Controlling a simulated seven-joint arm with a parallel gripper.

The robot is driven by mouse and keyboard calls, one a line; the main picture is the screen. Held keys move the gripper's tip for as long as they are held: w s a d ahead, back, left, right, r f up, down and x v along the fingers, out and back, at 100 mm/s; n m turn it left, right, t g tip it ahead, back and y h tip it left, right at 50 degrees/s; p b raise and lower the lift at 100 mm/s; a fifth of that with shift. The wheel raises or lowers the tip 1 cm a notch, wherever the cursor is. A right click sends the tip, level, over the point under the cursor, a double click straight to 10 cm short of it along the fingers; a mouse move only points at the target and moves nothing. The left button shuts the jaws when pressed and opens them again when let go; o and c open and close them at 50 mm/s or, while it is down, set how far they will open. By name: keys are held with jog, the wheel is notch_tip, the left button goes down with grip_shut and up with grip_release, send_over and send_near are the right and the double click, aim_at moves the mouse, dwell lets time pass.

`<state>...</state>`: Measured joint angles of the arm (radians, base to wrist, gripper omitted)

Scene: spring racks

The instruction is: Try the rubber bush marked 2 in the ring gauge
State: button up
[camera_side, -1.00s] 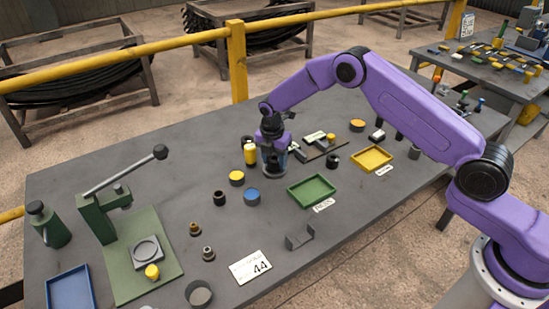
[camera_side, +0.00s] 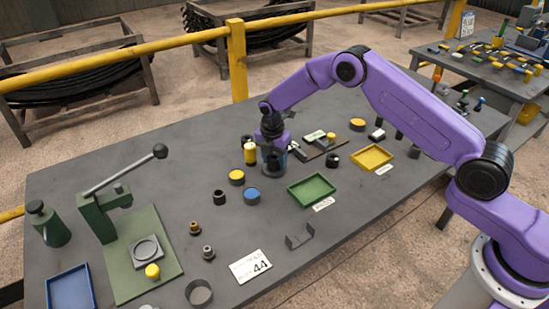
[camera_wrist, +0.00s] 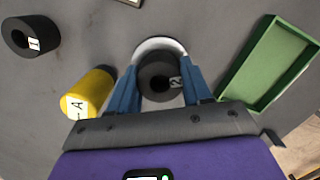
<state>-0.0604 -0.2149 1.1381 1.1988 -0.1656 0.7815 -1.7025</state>
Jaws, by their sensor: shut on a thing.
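The rubber bush marked 2 (camera_wrist: 160,82) is a black ring with a central hole and a white label. My gripper (camera_wrist: 160,92) is shut on it, one blue finger on each side. A pale round rim, which looks like the ring gauge (camera_wrist: 158,43), curves around the far side of the bush in the wrist view. I cannot tell whether the bush is inside the ring or just above it. In the side view my gripper (camera_side: 273,168) is low over the table, and the bush and ring are mostly hidden there.
A yellow cylinder marked A (camera_wrist: 90,92) stands close left of my gripper. A black bush marked 1 (camera_wrist: 30,37) is farther left. A green tray (camera_wrist: 247,92) is close on the right. The yellow tray (camera_side: 389,169) and green press (camera_side: 100,215) are farther off.

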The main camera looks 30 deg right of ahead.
aim_at(272, 161)
jog(key=shift+f, duration=0.2)
dwell(0.6)
jog(key=o, duration=1.1)
jog(key=shift+o, duration=0.2)
notch_tip(272, 161, up, 17)
jog(key=s+a, duration=0.1)
jog(key=shift+a+r, duration=0.2)
jog(key=shift+a, duration=0.2)
